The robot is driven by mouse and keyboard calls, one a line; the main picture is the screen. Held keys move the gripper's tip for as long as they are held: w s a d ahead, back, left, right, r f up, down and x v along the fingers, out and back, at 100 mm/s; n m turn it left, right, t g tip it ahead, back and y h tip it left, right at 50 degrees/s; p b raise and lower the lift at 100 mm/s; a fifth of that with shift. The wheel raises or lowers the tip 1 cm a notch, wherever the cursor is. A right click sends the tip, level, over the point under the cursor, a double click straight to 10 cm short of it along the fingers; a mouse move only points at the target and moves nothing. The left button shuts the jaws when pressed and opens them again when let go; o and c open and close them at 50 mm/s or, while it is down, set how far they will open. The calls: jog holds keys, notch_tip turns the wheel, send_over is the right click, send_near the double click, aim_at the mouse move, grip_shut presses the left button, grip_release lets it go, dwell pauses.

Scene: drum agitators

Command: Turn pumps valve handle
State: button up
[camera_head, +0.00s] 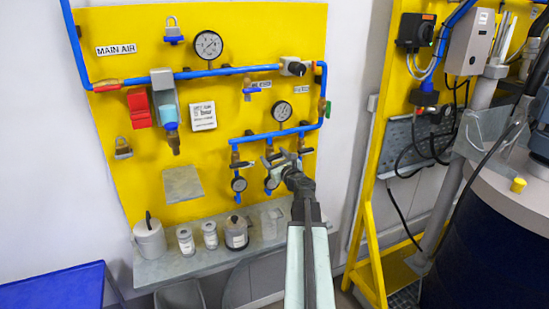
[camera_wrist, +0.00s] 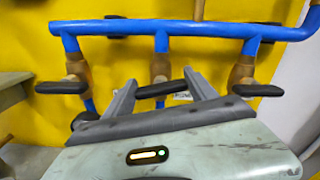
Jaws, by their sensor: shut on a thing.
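My gripper (camera_head: 281,160) reaches up to the lower pipe branch on the yellow panel. In the wrist view its two fingers (camera_wrist: 161,92) stand at either end of the black middle valve handle (camera_wrist: 160,90) and are shut on it. That handle lies about level across its brass valve (camera_wrist: 160,67). A similar left handle (camera_wrist: 62,87) and right handle (camera_wrist: 258,90) sit on the neighbouring branches, also about level. In the head view my gripper partly hides the middle handle. Which handle is labelled pumps cannot be read.
A blue pipe (camera_wrist: 185,28) runs above the valves. Gauges, including the lower one (camera_head: 282,111), are on the panel. Below, a grey shelf (camera_head: 165,271) holds a lidded pot (camera_head: 149,240) and jars. A blue table (camera_head: 55,290) is at left, a dark blue drum (camera_head: 475,250) at right.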

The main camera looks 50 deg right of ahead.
jog(key=n, duration=0.7)
jog(key=shift+a+f, duration=0.1)
jog(key=shift+f, duration=0.05)
jog(key=n, duration=0.4)
jog(key=shift+f+n, duration=0.1)
jog(key=shift+n, duration=0.3)
jog(key=shift+a+n+b, duration=0.1)
jog(key=shift+n+b, duration=0.2)
jog(key=shift+n, duration=1.4)
jog(key=o, duration=1.4)
jog(key=shift+c, duration=0.2)
jog(key=v, duration=0.7)
jog(key=shift+s, duration=0.35)
